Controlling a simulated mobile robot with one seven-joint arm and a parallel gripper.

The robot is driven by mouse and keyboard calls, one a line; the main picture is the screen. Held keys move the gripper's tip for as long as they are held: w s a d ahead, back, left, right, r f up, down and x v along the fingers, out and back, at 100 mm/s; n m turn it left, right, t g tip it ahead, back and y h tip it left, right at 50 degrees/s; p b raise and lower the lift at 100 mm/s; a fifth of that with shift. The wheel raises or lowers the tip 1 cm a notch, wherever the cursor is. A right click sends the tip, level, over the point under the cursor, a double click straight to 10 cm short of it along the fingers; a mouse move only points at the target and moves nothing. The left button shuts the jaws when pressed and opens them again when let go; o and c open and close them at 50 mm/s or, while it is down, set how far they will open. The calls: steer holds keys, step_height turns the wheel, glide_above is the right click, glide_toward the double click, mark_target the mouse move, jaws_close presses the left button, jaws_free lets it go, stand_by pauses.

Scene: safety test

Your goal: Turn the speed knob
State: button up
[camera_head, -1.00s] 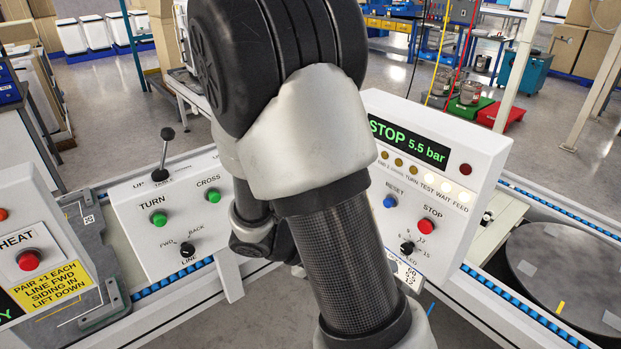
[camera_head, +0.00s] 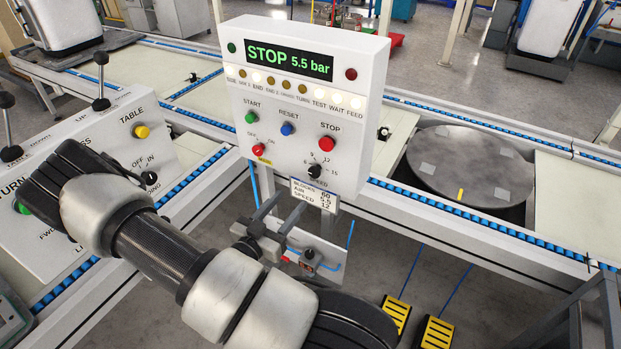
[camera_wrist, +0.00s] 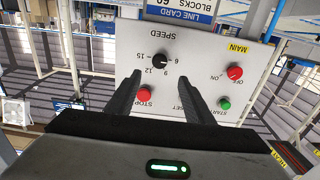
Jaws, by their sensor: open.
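The speed knob (camera_head: 315,171) is a small black dial low on the white control box (camera_head: 355,115), below the red STOP button. Its scale runs from 6 to 15; I cannot tell its exact setting. In the wrist view the panel appears upside down, with the knob (camera_wrist: 160,60) between and beyond the fingertips. My gripper (camera_wrist: 160,73) is open and empty, with its two dark fingers pointing at the panel. In the head view my gripper (camera_head: 287,209) is below and left of the knob, apart from it.
A card (camera_head: 314,194) under the knob reads blocks 60, air 5.5, speed 12. The display (camera_head: 290,60) reads STOP 5.5 bar. Start (camera_head: 250,117), reset (camera_head: 287,129), stop (camera_head: 327,143) and the red main switch (camera_head: 258,149) are close by. A round turntable (camera_head: 470,165) is at right.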

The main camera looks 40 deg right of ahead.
mark_target(313, 174)
steer(key=b+x, duration=0.1)
steer(key=x, duration=1.1)
steer(key=shift+d, duration=0.2)
steer(key=c, duration=1)
